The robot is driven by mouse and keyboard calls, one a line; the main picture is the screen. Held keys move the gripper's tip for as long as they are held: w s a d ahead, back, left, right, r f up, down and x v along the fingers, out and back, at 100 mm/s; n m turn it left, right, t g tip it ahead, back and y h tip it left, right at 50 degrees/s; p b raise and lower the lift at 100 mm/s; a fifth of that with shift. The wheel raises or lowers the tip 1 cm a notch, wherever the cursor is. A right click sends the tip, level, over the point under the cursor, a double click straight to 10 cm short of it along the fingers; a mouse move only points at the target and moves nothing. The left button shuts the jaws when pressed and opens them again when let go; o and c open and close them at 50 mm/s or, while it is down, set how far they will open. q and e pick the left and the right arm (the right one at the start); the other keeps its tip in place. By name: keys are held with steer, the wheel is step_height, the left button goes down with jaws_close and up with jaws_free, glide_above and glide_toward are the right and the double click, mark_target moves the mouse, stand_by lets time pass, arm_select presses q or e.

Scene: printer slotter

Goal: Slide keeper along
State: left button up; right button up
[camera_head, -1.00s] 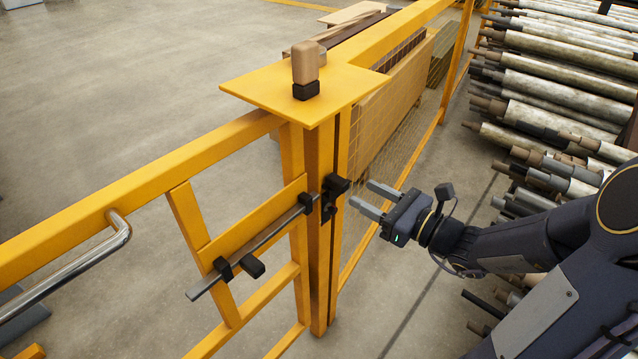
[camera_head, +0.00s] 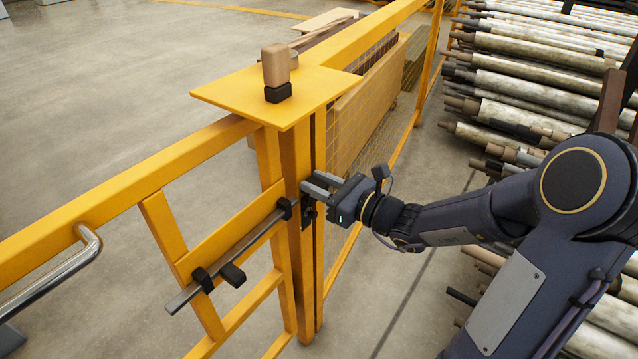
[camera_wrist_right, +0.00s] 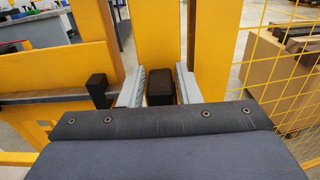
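The black keeper (camera_head: 308,213) sits on the yellow post, partly hidden behind my right gripper. My right gripper (camera_head: 309,181) reaches in from the right with its fingers at the keeper's upper part. In the right wrist view, a black block (camera_wrist_right: 160,87), seemingly the keeper's knob, sits between the two grey fingers (camera_wrist_right: 160,80). The fingers are apart, with narrow gaps beside the block; contact is unclear. The grey slide bar (camera_head: 232,256) lies in black guides on the gate to the left, with a black handle (camera_head: 232,275). My left gripper is not in view.
The yellow gate frame (camera_head: 120,178) fills the left. A yellow plate (camera_head: 325,88) on the post top carries a wooden knob (camera_head: 276,68). Mesh fencing runs back behind the post. Stacked rollers (camera_head: 540,88) stand at the right. Open floor lies between the fence and rollers.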

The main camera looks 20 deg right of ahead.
jaws_close()
steer(key=shift+r+p, duration=0.6)
steer(key=shift+r, duration=0.25)
steer(key=shift+f, duration=0.15)
steer(key=shift+o, duration=2)
jaws_free()
steer(key=shift+s, duration=0.1)
steer(key=v, duration=0.7)
steer(key=shift+s+d+p, duration=0.2)
steer(key=shift+s+p, duration=0.1)
steer(key=shift+p, duration=0.1)
